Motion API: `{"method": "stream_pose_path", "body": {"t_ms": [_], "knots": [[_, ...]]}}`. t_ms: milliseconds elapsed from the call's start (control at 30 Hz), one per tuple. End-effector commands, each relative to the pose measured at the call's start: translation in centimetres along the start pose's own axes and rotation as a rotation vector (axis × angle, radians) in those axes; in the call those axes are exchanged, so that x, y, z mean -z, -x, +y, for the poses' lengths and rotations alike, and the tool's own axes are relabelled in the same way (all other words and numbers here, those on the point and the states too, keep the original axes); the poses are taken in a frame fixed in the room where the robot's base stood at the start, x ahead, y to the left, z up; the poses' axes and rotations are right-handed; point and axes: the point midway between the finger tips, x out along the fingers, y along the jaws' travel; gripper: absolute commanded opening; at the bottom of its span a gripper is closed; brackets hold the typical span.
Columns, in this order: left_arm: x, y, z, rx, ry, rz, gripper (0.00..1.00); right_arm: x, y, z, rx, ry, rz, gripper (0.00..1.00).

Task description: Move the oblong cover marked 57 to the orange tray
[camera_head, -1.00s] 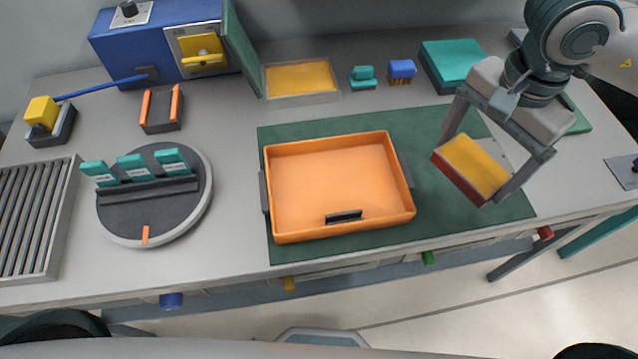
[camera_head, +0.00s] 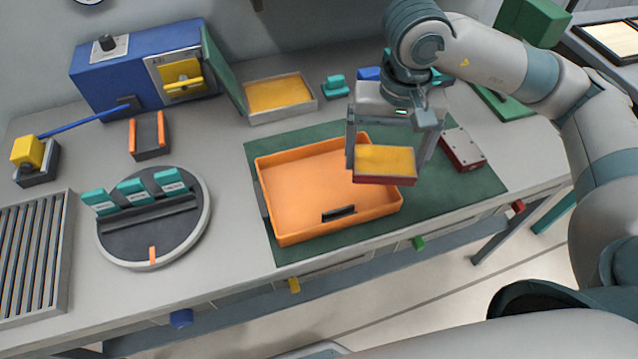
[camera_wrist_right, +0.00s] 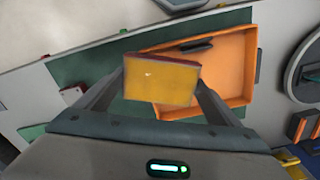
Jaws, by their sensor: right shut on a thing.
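The orange tray (camera_head: 300,195) lies on the green mat, empty. My right gripper (camera_head: 387,162) is shut on an oblong cover (camera_head: 385,162) with a yellow top and red sides. The gripper holds it above the right part of the tray, hiding that part. In the right wrist view, the cover (camera_wrist_right: 162,82) sits between the fingers and overlaps the tray (camera_wrist_right: 230,70) behind it. No number is readable on the cover. My left gripper is not in view.
A red-sided grey block (camera_head: 463,149) sits on the mat's right side. A shallow box with a yellow inside (camera_head: 278,96) stands behind the tray. A round turntable (camera_head: 150,235) with teal pieces is at left. A blue machine (camera_head: 130,75) stands at the back left.

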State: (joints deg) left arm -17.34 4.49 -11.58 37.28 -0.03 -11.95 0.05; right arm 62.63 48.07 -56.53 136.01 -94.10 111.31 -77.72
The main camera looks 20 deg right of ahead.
Motion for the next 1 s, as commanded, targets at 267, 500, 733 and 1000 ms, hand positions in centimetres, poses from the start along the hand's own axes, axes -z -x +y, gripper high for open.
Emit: {"method": "stream_pose_path", "body": {"t_ms": [267, 500, 733, 1000], "knots": [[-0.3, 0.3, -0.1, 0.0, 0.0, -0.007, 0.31, 0.2, -0.1, -0.5, 0.001, -0.001, -0.001, 0.44], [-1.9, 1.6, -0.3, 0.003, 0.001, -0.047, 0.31, 1.1, -1.5, -3.2, 0.0, -0.002, -0.003, 0.44], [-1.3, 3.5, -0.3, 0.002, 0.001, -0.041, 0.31, 2.4, -4.0, -7.0, 0.0, -0.001, -0.003, 0.44], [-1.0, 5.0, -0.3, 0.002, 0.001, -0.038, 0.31, 3.8, -6.3, -10.5, 0.002, -0.003, 0.0, 0.44]]}}
